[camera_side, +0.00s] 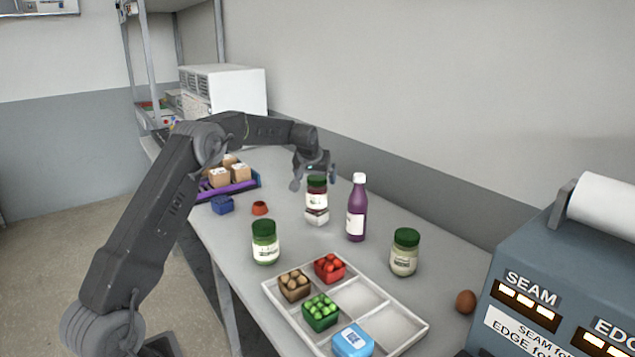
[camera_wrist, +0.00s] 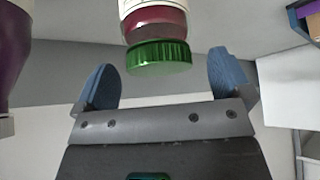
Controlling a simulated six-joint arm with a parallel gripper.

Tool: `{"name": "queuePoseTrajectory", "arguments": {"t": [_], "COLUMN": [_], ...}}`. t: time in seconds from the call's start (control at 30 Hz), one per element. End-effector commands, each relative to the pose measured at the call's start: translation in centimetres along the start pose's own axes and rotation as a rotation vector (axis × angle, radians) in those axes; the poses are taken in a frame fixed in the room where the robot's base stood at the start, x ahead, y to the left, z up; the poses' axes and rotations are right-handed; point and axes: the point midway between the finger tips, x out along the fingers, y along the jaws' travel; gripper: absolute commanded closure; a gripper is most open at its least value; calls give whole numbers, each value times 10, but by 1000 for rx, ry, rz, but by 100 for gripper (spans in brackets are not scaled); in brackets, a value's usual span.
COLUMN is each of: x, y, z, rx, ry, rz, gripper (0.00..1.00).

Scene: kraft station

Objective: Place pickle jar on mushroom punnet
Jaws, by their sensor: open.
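Three green-lidded jars stand upright on the table. One with dark red contents and a white label (camera_side: 317,202) is just below my gripper (camera_side: 313,178); its green lid shows between the fingers in the wrist view (camera_wrist: 158,57). A jar with green contents (camera_side: 265,244) stands at the tray's upper left. A paler greenish jar (camera_side: 405,254) stands right of the tray. I cannot read the labels to tell which is the pickle jar. The mushroom punnet (camera_side: 294,288), brown with tan rounded pieces, sits in the tray's upper left compartment. My gripper is open.
The white tray (camera_side: 408,340) also holds a red punnet (camera_side: 329,268), a green punnet (camera_side: 320,314) and a blue pack (camera_side: 352,341). A purple bottle (camera_side: 356,212) stands close right of my gripper. A red cup (camera_side: 260,208), blue item (camera_side: 222,204) and egg (camera_side: 466,302) are around.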

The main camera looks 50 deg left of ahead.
Motion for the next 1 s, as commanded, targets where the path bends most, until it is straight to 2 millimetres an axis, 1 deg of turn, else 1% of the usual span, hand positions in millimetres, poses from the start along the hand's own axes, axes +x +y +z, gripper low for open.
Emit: {"name": "queuePoseTrajectory", "arguments": {"t": [0.03,0.2,0.33,0.53,0.57,0.67,0.77,0.8,0.87,0.9,0.97,1.0], "x": [-14,-49,-70,-89,-92,-116,-157,-176,-205,-223,-248,-263], "y": [0,0,0,2,3,17,38,47,58,65,72,76], "z": [-1,-1,0,1,2,12,36,50,75,93,121,140], "rx": [0,0,0,3,6,32,83,110,151,179,220,247], "ry": [4,3,1,0,-1,-1,-7,-11,-17,-21,-26,-30], "rz": [0,0,0,2,4,21,53,68,93,110,135,151], "gripper": [3,3,3,3,3,3,3,3,3,3,3,3]}}
